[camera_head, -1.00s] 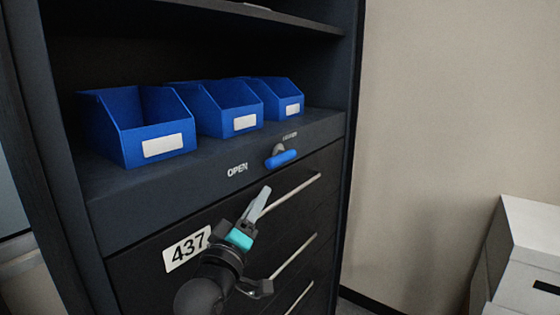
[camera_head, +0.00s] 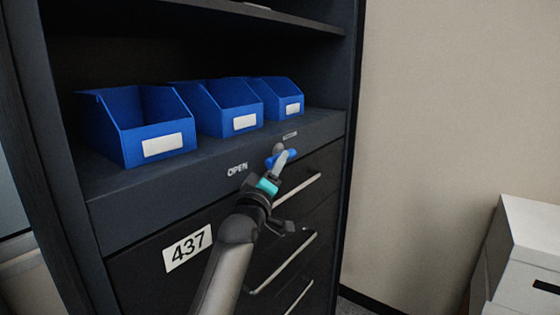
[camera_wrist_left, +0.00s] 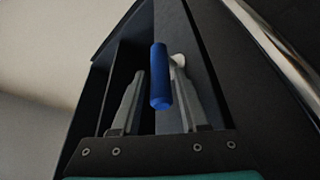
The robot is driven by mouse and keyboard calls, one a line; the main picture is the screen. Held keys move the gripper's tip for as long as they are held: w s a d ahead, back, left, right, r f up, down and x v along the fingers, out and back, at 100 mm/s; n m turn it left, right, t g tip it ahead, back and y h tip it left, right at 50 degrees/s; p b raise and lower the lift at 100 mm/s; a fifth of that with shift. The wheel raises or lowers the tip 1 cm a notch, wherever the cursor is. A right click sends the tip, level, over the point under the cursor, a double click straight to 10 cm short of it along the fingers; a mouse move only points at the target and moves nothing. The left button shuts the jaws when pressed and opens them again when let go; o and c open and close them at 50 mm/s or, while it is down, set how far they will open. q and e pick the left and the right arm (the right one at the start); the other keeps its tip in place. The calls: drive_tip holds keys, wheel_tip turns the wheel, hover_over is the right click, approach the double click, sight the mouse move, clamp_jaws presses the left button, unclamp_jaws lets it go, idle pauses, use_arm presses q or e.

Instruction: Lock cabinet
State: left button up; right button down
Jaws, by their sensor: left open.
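The dark cabinet (camera_head: 120,215) stands in front of me with a blue lock handle (camera_head: 287,160) on its front panel, between the "OPEN" label (camera_head: 237,169) and a smaller label (camera_head: 290,135) too small to read. My left gripper (camera_head: 286,158) is open at the handle and partly covers it. In the left wrist view the blue handle (camera_wrist_left: 160,78) lies between the two spread fingers of the left gripper (camera_wrist_left: 158,105), with the pale pivot (camera_wrist_left: 178,62) beside it. Whether a finger touches it cannot be told. My right gripper is not in view.
Several blue bins with white labels, such as the left one (camera_head: 125,140), sit on the shelf above the panel. Drawers with metal bar handles (camera_head: 298,192) and a 437 plate (camera_head: 187,247) are below. White boxes (camera_head: 530,250) stand at the right.

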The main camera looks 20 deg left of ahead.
use_arm(q)
drive_tip(key=shift+x, duration=1.25)
clamp_jaws()
idle(0.7)
